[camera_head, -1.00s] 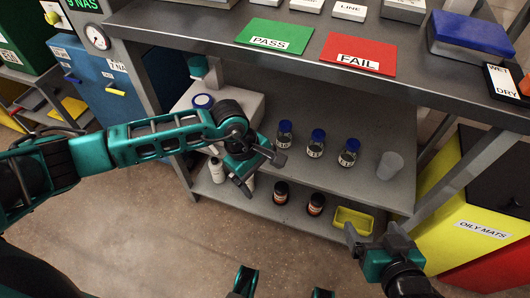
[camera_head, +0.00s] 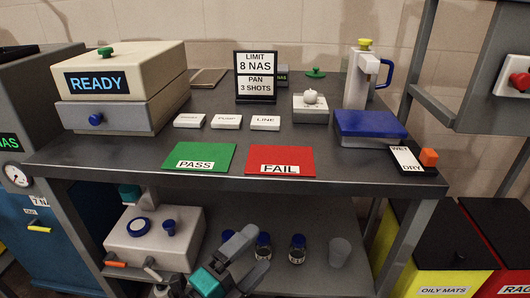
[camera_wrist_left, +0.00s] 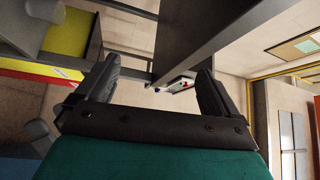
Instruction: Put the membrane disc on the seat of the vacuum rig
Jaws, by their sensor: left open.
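A cream box with a round blue-rimmed seat (camera_head: 138,227) and a blue knob stands on the lower shelf at left; it looks like the vacuum rig (camera_head: 187,246). I cannot make out a membrane disc in either view. My left gripper (camera_head: 258,250) is open, in front of the lower shelf, to the right of the cream box and near the blue-capped bottles. In the left wrist view its two dark fingers (camera_wrist_left: 157,84) are spread with nothing between them. My right gripper is not in view.
The bench top holds a READY machine (camera_head: 125,85), green PASS mat (camera_head: 200,155), red FAIL mat (camera_head: 281,157), a white scale (camera_head: 310,110) and a blue-lidded box (camera_head: 370,125). Blue-capped bottles (camera_head: 297,250) and a grey cup (camera_head: 340,252) stand on the lower shelf. Bins (camera_head: 430,245) are at right.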

